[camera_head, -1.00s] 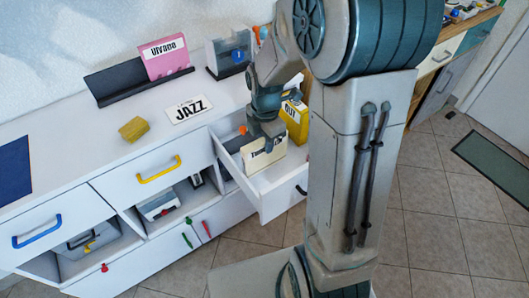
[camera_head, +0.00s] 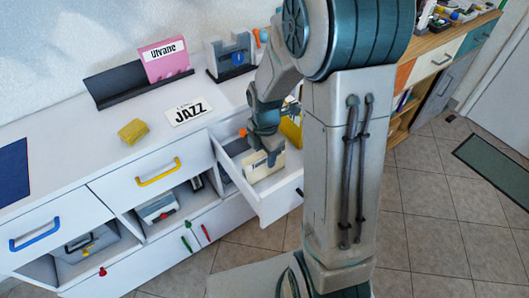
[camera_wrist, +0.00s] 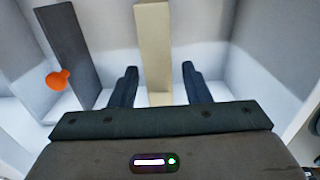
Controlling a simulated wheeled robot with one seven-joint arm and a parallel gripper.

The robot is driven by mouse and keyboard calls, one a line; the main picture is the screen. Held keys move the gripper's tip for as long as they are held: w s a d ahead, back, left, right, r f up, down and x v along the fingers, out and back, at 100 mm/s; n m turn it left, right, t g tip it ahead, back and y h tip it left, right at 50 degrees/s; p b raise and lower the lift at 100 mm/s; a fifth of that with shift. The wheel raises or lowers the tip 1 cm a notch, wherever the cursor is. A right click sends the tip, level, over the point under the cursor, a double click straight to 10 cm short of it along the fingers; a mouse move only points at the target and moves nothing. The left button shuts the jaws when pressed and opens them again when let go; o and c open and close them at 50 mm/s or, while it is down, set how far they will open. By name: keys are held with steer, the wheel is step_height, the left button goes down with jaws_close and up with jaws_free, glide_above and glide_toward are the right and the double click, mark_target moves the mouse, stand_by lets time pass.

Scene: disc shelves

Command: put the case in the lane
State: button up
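A cream case (camera_head: 262,168) with a printed label stands in the open white drawer (camera_head: 276,206). In the wrist view the cream case (camera_wrist: 154,50) rises between my two fingers, with a gap on each side. My gripper (camera_wrist: 158,84) is open around its near end; in the head view my gripper (camera_head: 268,150) is down at the case's top. A yellow case (camera_head: 291,131) is behind it in the drawer, mostly hidden by my arm. The label on the cream case is partly covered by my fingers.
A dark divider (camera_wrist: 70,50) with an orange knob (camera_wrist: 57,79) stands left of the case in the drawer. On the cabinet top are a black rack (camera_head: 115,88) with a pink case (camera_head: 164,62), a JAZZ card (camera_head: 187,112) and a yellow block (camera_head: 132,131).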

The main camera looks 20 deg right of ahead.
step_height(320, 180, up, 11)
steer(key=p, duration=0.2)
steer(key=s+r+m+t, duration=0.1)
steer(key=s+r+m, duration=0.1)
steer(key=s+m, duration=0.5)
steer(key=s+r+m+t, duration=0.1)
steer(key=s+r+m, duration=0.2)
steer(key=s+m, duration=0.4)
steer(key=m, duration=0.7)
steer(key=shift+a+r+m, duration=0.3)
steer(key=shift+r, duration=0.05)
